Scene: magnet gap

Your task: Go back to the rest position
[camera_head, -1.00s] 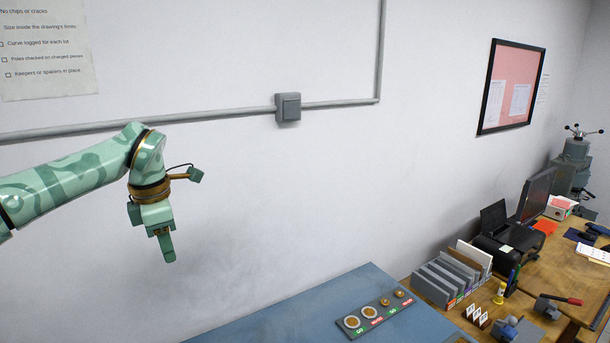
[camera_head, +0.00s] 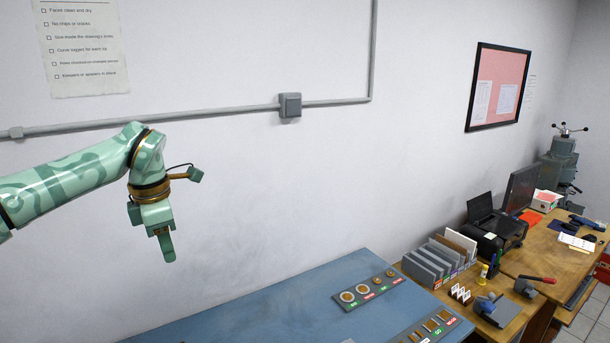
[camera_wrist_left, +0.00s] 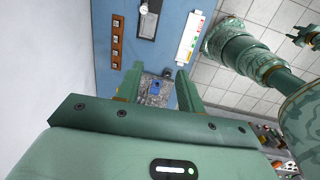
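My left gripper (camera_head: 165,246) hangs in the air in front of the white wall, left of the blue bench (camera_head: 230,305), with its fingers pointing down. In the left wrist view its two fingers (camera_wrist_left: 157,88) stand apart. A grey block with a blue part (camera_wrist_left: 157,90) shows between them; it appears to lie beyond the fingertips, with gaps at its sides. A green patterned arm part of mine (camera_wrist_left: 255,60) shows at the right of that view.
A tray with round pieces (camera_head: 347,297) and a second tray (camera_head: 422,335) lie on the bench. To the right are a grey file rack (camera_head: 432,262), a printer (camera_head: 497,233) and a monitor (camera_head: 521,192) on a wooden desk. Air around the left gripper is clear.

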